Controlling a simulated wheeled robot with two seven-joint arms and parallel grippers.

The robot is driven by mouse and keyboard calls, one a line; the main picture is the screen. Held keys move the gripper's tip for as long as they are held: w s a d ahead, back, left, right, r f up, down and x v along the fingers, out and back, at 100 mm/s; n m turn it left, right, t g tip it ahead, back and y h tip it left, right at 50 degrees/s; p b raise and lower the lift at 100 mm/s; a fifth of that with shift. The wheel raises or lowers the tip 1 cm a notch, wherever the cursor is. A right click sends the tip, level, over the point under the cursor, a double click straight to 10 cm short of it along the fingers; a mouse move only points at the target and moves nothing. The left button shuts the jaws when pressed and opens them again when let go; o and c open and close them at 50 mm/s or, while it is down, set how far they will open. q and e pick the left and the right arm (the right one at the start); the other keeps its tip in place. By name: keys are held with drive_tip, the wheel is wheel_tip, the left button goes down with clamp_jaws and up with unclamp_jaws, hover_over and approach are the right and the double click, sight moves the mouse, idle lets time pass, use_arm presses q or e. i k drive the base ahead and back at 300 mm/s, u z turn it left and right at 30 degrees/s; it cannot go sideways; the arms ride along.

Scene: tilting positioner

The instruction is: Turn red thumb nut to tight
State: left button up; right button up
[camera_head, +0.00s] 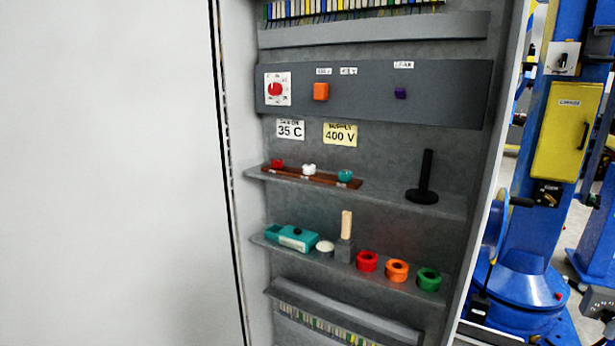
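Several red things show inside an open grey cabinet, and I cannot tell for certain which is the red thumb nut. A small red knob-like piece (277,163) sits at the left end of a brown strip (322,179) on the upper shelf, beside a white one (309,169) and a teal one (345,176). A round red knob (275,89) sits on a white dial plate (284,101) on the panel. A red ring-shaped piece (367,261) stands on the lower shelf. Neither of my grippers is in view.
The lower shelf also holds a teal box (298,239), a white round piece (325,247), a wooden-handled tool (346,228), an orange ring (397,270) and a green ring (429,279). A black post (426,170) stands on the upper shelf. Blue machinery (525,285) is at right.

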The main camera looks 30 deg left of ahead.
sight(277, 163)
drive_tip(key=u, duration=0.45)
drive_tip(key=k, duration=0.55)
drive_tip(key=u, duration=0.25)
drive_tip(key=i, duration=1.2)
drive_tip(key=z, duration=0.75)
